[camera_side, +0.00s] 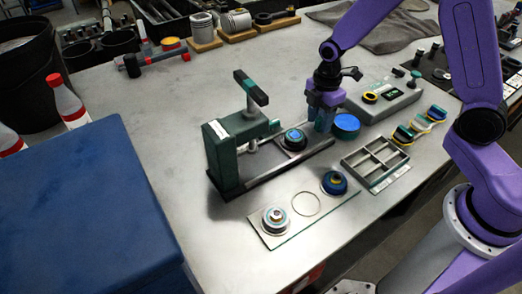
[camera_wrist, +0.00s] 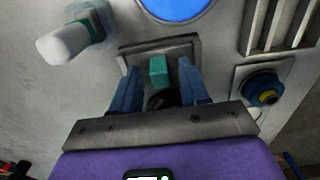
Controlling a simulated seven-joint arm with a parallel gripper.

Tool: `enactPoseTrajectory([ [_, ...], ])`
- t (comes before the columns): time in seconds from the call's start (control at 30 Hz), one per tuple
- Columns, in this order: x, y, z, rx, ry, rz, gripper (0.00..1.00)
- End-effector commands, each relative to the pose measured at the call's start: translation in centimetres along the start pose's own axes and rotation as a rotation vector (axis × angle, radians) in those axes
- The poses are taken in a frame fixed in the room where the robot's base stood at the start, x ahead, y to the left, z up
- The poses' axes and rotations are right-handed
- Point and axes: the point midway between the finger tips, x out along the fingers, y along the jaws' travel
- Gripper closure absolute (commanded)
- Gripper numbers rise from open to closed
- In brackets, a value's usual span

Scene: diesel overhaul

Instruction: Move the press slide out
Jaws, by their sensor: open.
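The green press (camera_side: 228,150) stands mid-table with its lever raised and a dark base. Its slide (camera_side: 284,152) extends right from the frame and carries a dark round part with a blue top (camera_side: 294,137). My gripper (camera_side: 321,128) points down over the slide's right end. In the wrist view my gripper (camera_wrist: 158,68) has its fingers apart, with a small teal block (camera_wrist: 158,72), seemingly the slide's handle, between them. The slide's end (camera_wrist: 185,44) lies around and beyond the block. I cannot tell whether the fingers touch it. My gripper's body hides most of the slide there.
A blue-topped round container (camera_side: 346,124) stands close right of my gripper. A compartment tray (camera_side: 376,164) and a flat plate (camera_side: 291,236) with round parts lie in front. A grey box with a display (camera_side: 390,100) is behind. Bare table lies between container and tray.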

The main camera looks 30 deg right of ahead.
Motion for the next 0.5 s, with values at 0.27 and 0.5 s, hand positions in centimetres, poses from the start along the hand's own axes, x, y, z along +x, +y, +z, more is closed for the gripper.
enactPoseTrajectory([
  [0.27, -2.8, 0.1, -0.1, 0.000, 0.002, 0.005, 0.55],
  [0.5, -5.0, 0.1, 0.0, 0.000, 0.001, 0.003, 0.55],
])
